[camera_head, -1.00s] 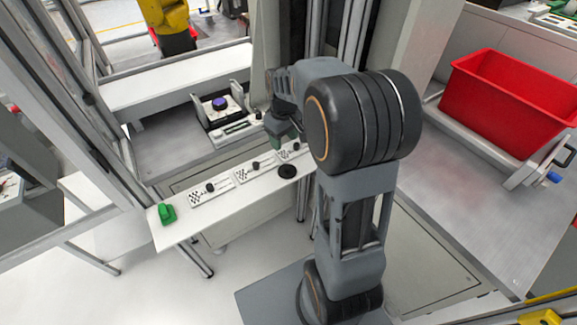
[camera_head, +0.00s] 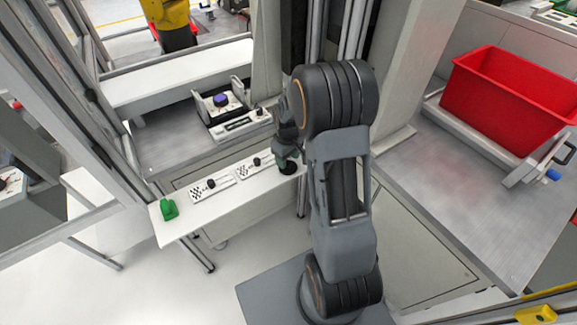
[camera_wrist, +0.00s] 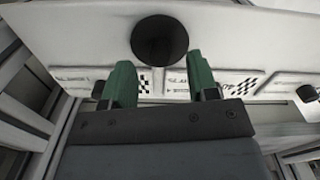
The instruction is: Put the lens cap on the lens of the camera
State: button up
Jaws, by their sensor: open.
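The lens cap, which looks like a round black disc (camera_head: 289,168), lies near the right end of the white shelf. It shows in the wrist view (camera_wrist: 160,40) just beyond the gap between my fingertips. My gripper (camera_wrist: 160,72) is open and empty, with its green fingers apart. In the head view my gripper (camera_head: 284,154) is right over or beside the cap and partly hides it; contact cannot be told. The camera seems to be the dark device with a purple-blue round top (camera_head: 221,100), in a holder on the grey bench behind the shelf.
White plates with checker patterns and black knobs (camera_head: 211,186) lie along the white shelf (camera_head: 180,228). A green block (camera_head: 168,208) sits at its left end. A red bin (camera_head: 510,95) stands on the right bench. Frame posts (camera_head: 80,100) rise at left.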

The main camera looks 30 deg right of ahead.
jog(key=shift+f, duration=1.2)
grip_shut()
jog(key=shift+r, duration=0.1)
